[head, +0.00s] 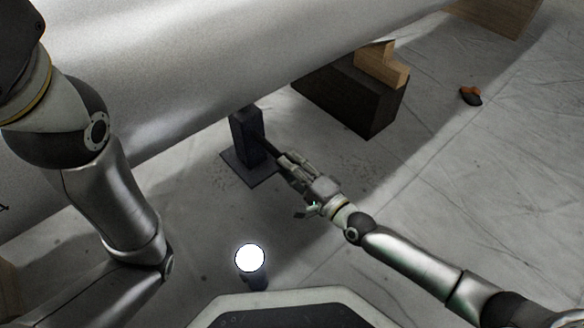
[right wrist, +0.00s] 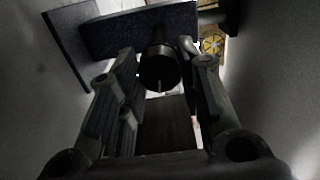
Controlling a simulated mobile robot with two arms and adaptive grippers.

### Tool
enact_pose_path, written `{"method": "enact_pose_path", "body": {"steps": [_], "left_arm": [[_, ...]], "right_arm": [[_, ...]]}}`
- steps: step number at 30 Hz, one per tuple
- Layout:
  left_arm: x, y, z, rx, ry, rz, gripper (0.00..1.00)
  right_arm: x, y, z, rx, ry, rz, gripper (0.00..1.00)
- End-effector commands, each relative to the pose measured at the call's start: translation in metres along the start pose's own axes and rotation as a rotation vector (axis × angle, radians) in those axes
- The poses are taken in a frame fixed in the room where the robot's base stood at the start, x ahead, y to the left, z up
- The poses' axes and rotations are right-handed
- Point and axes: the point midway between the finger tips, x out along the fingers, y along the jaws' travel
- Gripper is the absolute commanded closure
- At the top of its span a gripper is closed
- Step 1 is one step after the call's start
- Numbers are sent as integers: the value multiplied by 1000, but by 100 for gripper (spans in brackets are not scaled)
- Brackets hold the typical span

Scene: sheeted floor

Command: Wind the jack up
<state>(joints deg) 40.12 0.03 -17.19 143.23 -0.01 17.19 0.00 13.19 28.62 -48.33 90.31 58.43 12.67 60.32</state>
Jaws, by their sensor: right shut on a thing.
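The jack (head: 246,135) is a dark upright post on a square base plate (head: 264,179), standing on the floor under the big grey cylinder (head: 230,75). My right gripper (head: 279,158) is at the jack's right side, shut on its crank handle. In the right wrist view the dark round handle (right wrist: 159,70) sits between the two fingers, with the jack's speckled dark body (right wrist: 140,30) beyond it. In the head view the fingers hide most of the handle. My left arm comes in at the left, but its gripper is out of the picture.
A dark block (head: 350,95) with a wooden chock (head: 382,66) stands under the cylinder, right of the jack. A lit lamp (head: 250,258) stands on the floor in front of me. A small orange and black object (head: 471,96) lies at right, with clear floor around it.

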Motion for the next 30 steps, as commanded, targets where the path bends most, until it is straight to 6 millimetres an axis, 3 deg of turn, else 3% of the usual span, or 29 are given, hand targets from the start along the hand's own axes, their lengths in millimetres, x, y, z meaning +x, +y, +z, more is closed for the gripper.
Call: {"method": "enact_pose_path", "body": {"steps": [30], "left_arm": [[-7, 2, -3, 0, 0, 0, 28]], "right_arm": [[-1, 2, 0, 959, 2, 3, 91]]}}
